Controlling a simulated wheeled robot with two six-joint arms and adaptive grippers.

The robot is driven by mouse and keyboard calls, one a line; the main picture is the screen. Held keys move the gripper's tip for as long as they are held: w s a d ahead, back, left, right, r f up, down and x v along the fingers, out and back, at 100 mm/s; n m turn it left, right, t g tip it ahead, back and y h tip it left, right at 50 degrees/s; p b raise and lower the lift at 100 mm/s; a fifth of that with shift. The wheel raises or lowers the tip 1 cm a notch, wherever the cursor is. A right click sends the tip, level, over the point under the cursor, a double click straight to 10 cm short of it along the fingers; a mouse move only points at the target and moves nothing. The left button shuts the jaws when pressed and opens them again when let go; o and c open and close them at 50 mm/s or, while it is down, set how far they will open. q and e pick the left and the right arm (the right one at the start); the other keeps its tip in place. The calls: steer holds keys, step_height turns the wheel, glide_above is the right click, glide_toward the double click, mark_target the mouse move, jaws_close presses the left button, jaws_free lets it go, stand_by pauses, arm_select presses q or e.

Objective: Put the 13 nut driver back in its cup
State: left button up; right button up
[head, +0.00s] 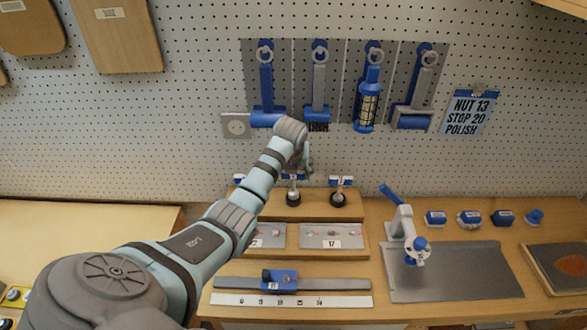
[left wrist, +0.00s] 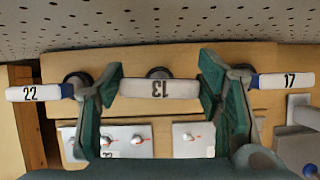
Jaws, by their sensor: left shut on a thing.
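The 13 nut driver (left wrist: 160,89) has a pale crossbar handle marked 13, which appears upside down in the left wrist view. My left gripper (left wrist: 162,86) is shut on this handle, one green finger at each end. A dark round cup (left wrist: 159,72) shows just behind the handle on the wooden stand (head: 317,208). I cannot tell whether the driver's shank is in it. In the head view my left gripper (head: 303,165) is small above the stand, partly hidden by its arm. My right gripper is out of view.
The 22 driver (left wrist: 35,93) and the 17 driver (left wrist: 284,81) stand close on either side. A blue-handled clamp device (head: 405,228) stands to the right. Tools hang on the pegboard (head: 200,100) behind.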

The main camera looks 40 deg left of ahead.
arm_select(q)
steer(key=shift+f+b, duration=0.3)
steer(key=shift+f, duration=0.65)
steer(key=o, duration=1.5)
steer(key=shift+r, duration=0.1)
steer(key=v, duration=1.2)
steer(key=shift+s, duration=0.15)
